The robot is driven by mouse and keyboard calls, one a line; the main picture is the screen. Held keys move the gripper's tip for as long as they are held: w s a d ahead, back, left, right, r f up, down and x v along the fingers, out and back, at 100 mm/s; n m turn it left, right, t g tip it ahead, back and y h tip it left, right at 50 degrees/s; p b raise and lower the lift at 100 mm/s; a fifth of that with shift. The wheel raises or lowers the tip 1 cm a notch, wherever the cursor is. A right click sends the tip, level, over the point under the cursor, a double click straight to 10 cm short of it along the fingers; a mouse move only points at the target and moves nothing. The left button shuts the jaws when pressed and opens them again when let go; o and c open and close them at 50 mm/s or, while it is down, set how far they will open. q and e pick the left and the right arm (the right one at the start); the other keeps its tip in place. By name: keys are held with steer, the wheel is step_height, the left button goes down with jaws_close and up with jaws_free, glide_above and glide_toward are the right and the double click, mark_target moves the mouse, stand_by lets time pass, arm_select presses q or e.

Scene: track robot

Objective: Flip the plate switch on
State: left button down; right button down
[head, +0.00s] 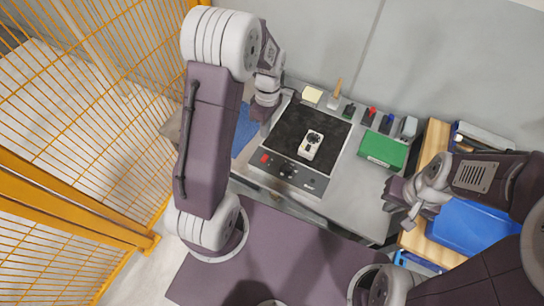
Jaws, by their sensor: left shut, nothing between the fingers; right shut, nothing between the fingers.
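A dark square plate (284,129) in a grey housing sits on the bench. Its sloped front panel (290,173) carries a red switch (265,158) at the left and dark knobs (287,170) in the middle. Whether the switch is on or off is too small to tell. A white device with a round dark part (311,145) sits on the plate. My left gripper (259,111) is shut and empty at the plate's left edge, behind the red switch. My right gripper (408,212) is shut and empty, off to the right of the panel.
A blue cloth (244,131) lies left of the plate. Small items, including a yellow pad (312,95), line the back. A green box (384,149) lies to the right. A blue tray (467,229) rests on a wooden surface further right. An orange mesh fence (80,80) stands left.

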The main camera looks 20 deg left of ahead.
arm_select(q)
steer(key=a, duration=0.1)
steer(key=p, duration=0.1)
glide_toward(262, 161)
steer(key=f, duration=0.6)
steer(key=shift+s, duration=0.2)
steer(key=shift+a+f, duration=0.1)
steer(key=shift+f, duration=0.35)
arm_select(e)
steer(key=shift+w+a+r, duration=0.1)
steer(key=shift+a+r, duration=0.1)
steer(key=shift+r, duration=0.35)
arm_select(q)
steer(key=shift+f, duration=0.3)
steer(key=shift+s+r, duration=0.1)
steer(key=shift+s, duration=0.25)
arm_select(e)
steer(key=shift+s+f, duration=0.25)
